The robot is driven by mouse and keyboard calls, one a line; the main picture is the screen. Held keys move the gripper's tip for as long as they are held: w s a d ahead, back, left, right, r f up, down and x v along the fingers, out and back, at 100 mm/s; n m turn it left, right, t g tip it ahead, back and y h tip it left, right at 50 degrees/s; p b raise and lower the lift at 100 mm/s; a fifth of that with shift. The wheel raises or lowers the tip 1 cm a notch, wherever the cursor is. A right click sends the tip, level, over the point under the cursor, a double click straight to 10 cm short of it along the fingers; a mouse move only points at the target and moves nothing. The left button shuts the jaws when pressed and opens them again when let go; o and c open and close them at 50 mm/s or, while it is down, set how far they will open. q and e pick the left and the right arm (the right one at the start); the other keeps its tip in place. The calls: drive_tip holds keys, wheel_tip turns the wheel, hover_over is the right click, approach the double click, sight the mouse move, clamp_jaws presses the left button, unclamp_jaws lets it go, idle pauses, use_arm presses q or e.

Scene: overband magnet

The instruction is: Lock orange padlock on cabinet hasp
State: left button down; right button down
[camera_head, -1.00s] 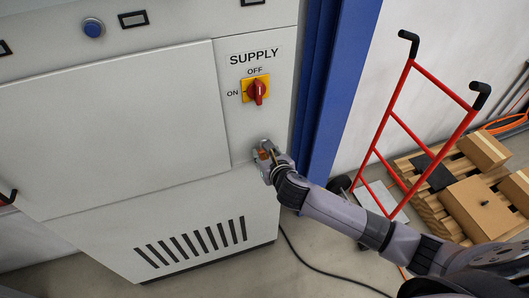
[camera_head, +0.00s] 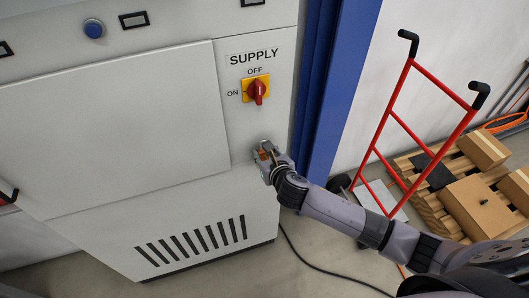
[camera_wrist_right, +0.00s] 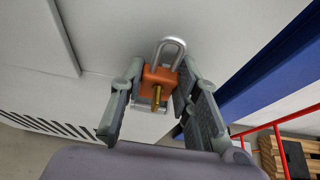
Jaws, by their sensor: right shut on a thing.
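The orange padlock (camera_wrist_right: 160,76) is between the fingers of my right gripper (camera_wrist_right: 161,84) in the right wrist view. Its silver shackle (camera_wrist_right: 170,43) points up toward the cabinet face, and a brass piece like a key (camera_wrist_right: 156,98) sticks out of its body. I cannot tell whether the shackle is latched. In the head view my right gripper (camera_head: 267,161) is at the cabinet (camera_head: 110,130) front, below the red switch (camera_head: 257,91). The padlock is a small orange patch there. I cannot make out the hasp. My left gripper is out of view.
A blue post (camera_head: 338,85) stands right of the cabinet. Beyond it are a red hand truck (camera_head: 394,115) and a pallet with boxes (camera_head: 480,205). A black cable (camera_head: 310,262) lies on the floor. The cabinet front left of my gripper is clear.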

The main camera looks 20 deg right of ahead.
drive_tip(key=shift+f+b, duration=0.6)
drive_tip(key=shift+f, duration=0.5)
drive_tip(key=c, duration=1.5)
unclamp_jaws()
drive_tip(key=shift+s, duration=0.1)
drive_tip(key=shift+c, duration=0.2)
drive_tip(key=o, duration=0.4)
drive_tip(key=shift+a+f, duration=0.1)
drive_tip(key=shift+f, duration=0.05)
drive_tip(key=v, duration=1.2)
drive_tip(key=shift+r, duration=0.2)
